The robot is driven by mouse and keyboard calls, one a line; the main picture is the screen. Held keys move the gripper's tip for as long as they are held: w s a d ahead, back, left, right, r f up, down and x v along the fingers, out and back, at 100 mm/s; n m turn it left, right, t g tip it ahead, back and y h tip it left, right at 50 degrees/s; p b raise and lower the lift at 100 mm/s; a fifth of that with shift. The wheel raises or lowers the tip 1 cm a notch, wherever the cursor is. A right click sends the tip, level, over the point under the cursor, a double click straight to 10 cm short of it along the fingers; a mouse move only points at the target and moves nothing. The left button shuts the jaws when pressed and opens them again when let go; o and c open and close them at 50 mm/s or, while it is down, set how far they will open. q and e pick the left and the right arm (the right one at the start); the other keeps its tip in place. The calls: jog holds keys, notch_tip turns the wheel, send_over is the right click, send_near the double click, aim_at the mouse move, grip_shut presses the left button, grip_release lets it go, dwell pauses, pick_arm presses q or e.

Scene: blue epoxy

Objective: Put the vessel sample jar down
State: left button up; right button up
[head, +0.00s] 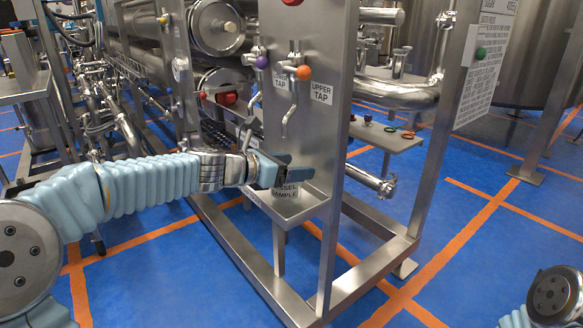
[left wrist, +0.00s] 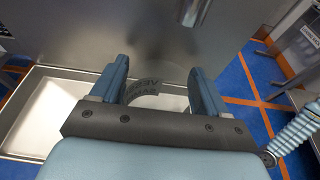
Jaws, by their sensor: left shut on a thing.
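The vessel sample jar (head: 285,191) is a see-through jar with a printed label, at the front of the steel tap panel and over the small drip tray (head: 309,206). My left gripper (head: 287,166) is shut around the jar at the panel. In the left wrist view the jar's label (left wrist: 145,87) shows between the two blue fingers, with the pale tray (left wrist: 40,112) below. I cannot tell whether the jar's base touches the tray. My right gripper is out of view.
Above the jar, the panel (head: 325,130) carries taps with a purple knob (head: 262,62) and an orange knob (head: 303,73). A steel frame stands around the tray. A side shelf (head: 385,138) with small coloured items is behind to the right. Blue floor (head: 480,270) lies open at right.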

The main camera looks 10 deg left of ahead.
pick_arm(q)
jog(key=o, duration=1.1)
jog(key=shift+s+a+r, duration=0.15)
jog(key=shift+r, duration=0.05)
jog(key=p+v, duration=0.2)
jog(key=v, duration=0.9)
jog(key=shift+s+a+r, duration=0.1)
jog(key=shift+s+a, duration=0.05)
jog(key=shift+s, duration=0.1)
